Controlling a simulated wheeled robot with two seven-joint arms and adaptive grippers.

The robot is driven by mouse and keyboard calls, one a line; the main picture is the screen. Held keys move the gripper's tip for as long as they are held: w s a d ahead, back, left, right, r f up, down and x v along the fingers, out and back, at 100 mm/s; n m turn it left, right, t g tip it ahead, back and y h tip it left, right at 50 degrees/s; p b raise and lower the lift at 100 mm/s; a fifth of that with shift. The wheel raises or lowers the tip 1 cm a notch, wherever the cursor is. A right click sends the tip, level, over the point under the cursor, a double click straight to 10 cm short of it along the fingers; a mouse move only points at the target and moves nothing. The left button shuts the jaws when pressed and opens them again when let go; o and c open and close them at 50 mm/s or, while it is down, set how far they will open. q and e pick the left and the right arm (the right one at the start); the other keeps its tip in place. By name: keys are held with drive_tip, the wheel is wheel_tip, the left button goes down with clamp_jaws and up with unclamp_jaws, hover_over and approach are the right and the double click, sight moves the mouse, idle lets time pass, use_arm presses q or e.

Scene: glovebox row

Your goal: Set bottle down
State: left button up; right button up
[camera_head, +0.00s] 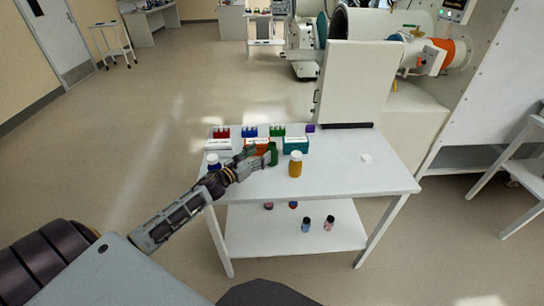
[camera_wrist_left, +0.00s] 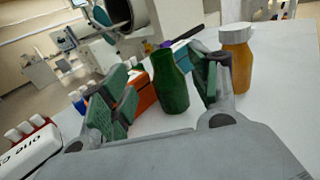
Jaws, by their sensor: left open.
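A green bottle (camera_wrist_left: 171,85) stands upright on the white table (camera_head: 345,180); it also shows in the head view (camera_head: 272,154). My left gripper (camera_head: 258,157) is open, with its green-padded fingers on either side of the bottle. In the left wrist view the fingers (camera_wrist_left: 155,90) are spread, and a gap shows between the bottle and the left finger. Whether the right finger touches the bottle is hard to tell. My right gripper is not in view.
An amber bottle (camera_head: 295,164) with a white cap stands just right of my left gripper. A small white block (camera_head: 366,158) lies right; the table's front right is clear.

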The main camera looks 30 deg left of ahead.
sight(269, 147)
use_arm(q)
drive_tip(key=shift+x, duration=0.85)
drive_tip(key=shift+w+d, duration=0.1)
drive_tip(key=shift+w, duration=0.3)
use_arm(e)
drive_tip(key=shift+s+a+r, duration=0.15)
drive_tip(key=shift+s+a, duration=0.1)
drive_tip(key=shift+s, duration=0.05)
use_arm(q)
drive_tip(key=shift+p+x, duration=0.45)
drive_tip(key=shift+x, duration=1.7)
drive_tip(key=shift+w+d, duration=0.15)
drive_tip(key=shift+w, duration=0.2)
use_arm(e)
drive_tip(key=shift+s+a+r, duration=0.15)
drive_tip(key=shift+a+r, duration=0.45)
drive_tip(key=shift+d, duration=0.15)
